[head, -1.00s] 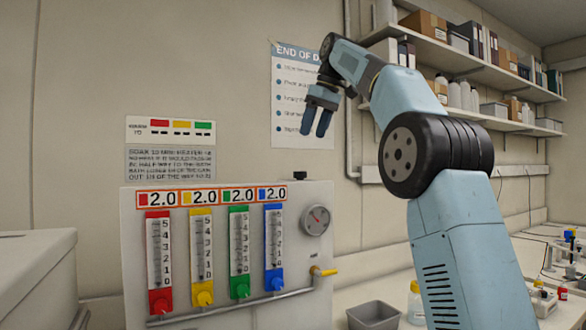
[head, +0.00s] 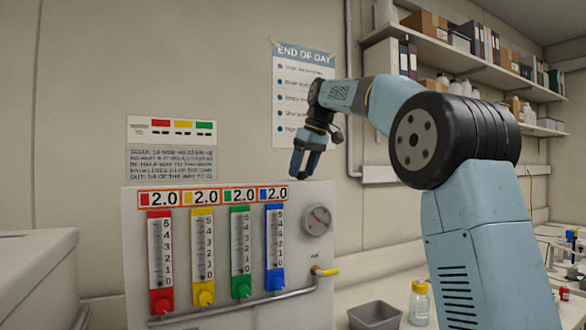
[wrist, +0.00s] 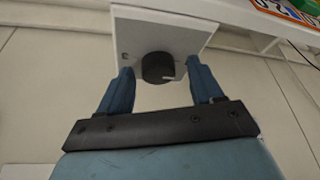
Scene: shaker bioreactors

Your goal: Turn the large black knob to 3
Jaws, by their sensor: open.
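The large black knob (wrist: 157,68) sits on a small white box face (wrist: 185,27) in the wrist view, with a pale pointer mark at its lower right edge. I cannot read any numbers of its scale. My gripper (head: 302,175) is open, pointing down just above the top right of the white gauge panel (head: 318,255). In the wrist view, the knob appears between the two blue fingers, with a gap on each side.
The panel carries red, yellow, green and blue tube gauges under displays reading 2.0 (head: 212,198). A round dial (head: 317,220) and a yellow valve handle (head: 327,272) are at its right. A grey bin (head: 374,316) and a yellow-capped bottle (head: 419,303) stand farther right.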

